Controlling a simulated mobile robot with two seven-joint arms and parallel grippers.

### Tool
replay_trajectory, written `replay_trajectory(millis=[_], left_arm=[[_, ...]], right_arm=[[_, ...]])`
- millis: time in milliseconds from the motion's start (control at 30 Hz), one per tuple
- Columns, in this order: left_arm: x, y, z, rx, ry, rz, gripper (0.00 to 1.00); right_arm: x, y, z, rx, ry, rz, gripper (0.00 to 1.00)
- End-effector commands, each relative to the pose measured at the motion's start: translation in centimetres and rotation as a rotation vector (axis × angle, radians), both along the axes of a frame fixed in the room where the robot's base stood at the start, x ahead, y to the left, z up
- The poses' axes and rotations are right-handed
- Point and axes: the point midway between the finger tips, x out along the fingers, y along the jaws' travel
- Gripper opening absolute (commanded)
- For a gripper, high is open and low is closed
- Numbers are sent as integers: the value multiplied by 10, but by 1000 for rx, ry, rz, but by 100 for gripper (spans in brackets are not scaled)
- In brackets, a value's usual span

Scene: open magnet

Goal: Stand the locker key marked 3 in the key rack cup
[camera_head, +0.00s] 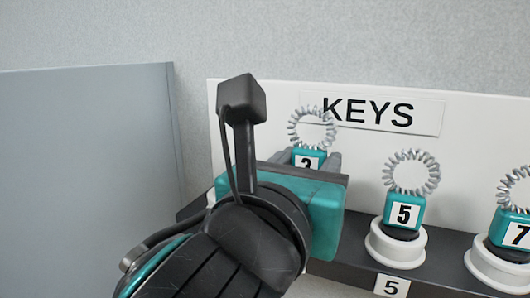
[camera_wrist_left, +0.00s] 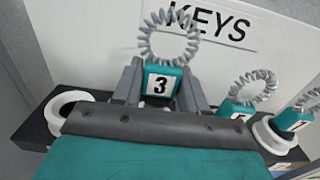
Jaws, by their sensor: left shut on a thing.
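The locker key marked 3 (camera_head: 309,159) has a teal head with a white number tag and a grey coiled ring on top. My left gripper (camera_head: 318,161) is shut on this key's head and holds it upright in front of the white board. The left wrist view shows the key (camera_wrist_left: 160,86) between the two grey fingers of the gripper (camera_wrist_left: 161,82), its 3 facing the camera. A white cup (camera_wrist_left: 62,108) with no key showing in it stands at the rack's left end. My gripper hides most of that end in the head view. The key's lower end is hidden.
On the dark key rack (camera_head: 345,272), key 5 (camera_head: 404,212) and key 7 (camera_head: 514,230) stand in white cups to the right. A white board with a KEYS sign (camera_head: 383,113) is behind. A grey panel (camera_head: 85,170) stands at the left.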

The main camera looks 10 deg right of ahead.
Motion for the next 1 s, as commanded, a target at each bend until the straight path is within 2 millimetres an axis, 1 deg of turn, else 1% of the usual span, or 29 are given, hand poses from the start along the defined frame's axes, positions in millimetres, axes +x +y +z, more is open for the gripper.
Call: replay_trajectory(millis=[33, 200, 500, 967, 1000], left_arm=[[0, 0, -5, 1, -2, 0, 13], [0, 0, -13, 1, -2, 0, 13], [0, 0, -25, 1, -1, 1, 13], [0, 0, -28, 1, 0, 1, 13], [0, 0, -28, 1, 0, 1, 43]], right_arm=[[0, 0, -4, 0, -1, 0, 59], [1, 0, -8, 1, -3, 0, 59], [2, 0, -14, 0, -5, 0, 59], [2, 0, -15, 0, -5, 0, 59], [2, 0, -15, 1, -5, -1, 59]])
